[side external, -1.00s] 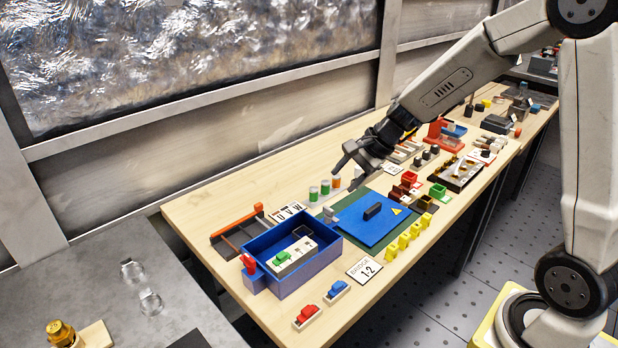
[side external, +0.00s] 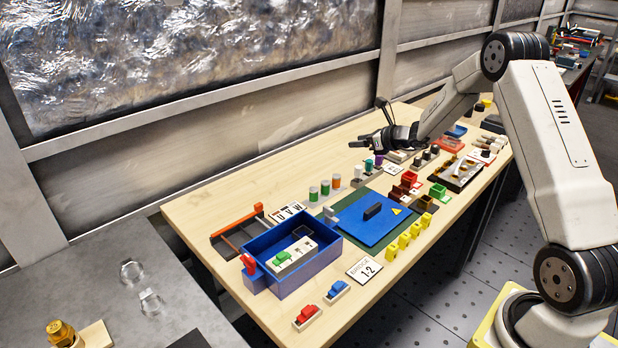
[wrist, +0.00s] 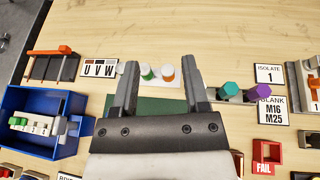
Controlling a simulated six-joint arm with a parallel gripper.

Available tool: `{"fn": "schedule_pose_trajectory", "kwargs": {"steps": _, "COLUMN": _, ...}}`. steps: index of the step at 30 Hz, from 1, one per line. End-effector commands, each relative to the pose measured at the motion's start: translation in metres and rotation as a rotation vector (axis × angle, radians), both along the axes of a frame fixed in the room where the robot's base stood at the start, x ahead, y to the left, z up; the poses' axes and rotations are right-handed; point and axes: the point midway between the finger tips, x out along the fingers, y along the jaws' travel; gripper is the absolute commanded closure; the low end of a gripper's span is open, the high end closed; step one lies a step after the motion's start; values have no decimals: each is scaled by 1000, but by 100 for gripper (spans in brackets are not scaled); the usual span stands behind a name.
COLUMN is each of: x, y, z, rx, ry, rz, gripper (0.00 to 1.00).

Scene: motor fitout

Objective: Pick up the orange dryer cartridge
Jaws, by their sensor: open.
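The orange dryer cartridge (side external: 336,181) stands upright at the far end of a short row on the table, beyond two green-marked cartridges (side external: 319,190). In the wrist view the orange cartridge (wrist: 167,73) shows between my fingers, nearer the right one, with a green-marked cartridge (wrist: 146,72) to its left. The other green-marked one is mostly hidden by my left finger. My gripper (wrist: 160,66) is open and empty. In the side view my gripper (side external: 358,144) hangs above the table, apart from the cartridges, up and to the right of the orange one.
Plugs with green (wrist: 230,90) and purple (wrist: 258,91) tops stand right of the cartridges. A blue open box (side external: 262,247), a blue panel (side external: 362,225) on a green mat and a UVW label (side external: 287,212) lie nearby. Wood behind the cartridges is clear.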

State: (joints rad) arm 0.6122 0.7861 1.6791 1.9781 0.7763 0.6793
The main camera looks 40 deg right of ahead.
Motion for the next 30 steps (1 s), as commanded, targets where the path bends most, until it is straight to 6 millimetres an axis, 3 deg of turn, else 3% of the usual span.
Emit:
{"fn": "schedule_pose_trajectory", "kwargs": {"steps": 6, "x": -1, "y": 0, "z": -61, "rx": 1, "ry": 4, "rz": 1, "gripper": 42}}
{"fn": "schedule_pose_trajectory", "kwargs": {"steps": 12, "x": -1, "y": 1, "z": -106, "rx": -2, "ry": 3, "rz": 2, "gripper": 42}}
{"fn": "schedule_pose_trajectory", "kwargs": {"steps": 18, "x": 0, "y": 0, "z": -127, "rx": -4, "ry": -1, "rz": 3, "gripper": 42}}
{"fn": "schedule_pose_trajectory", "kwargs": {"steps": 30, "x": 6, "y": 2, "z": -133, "rx": -6, "ry": -1, "rz": 5, "gripper": 42}}
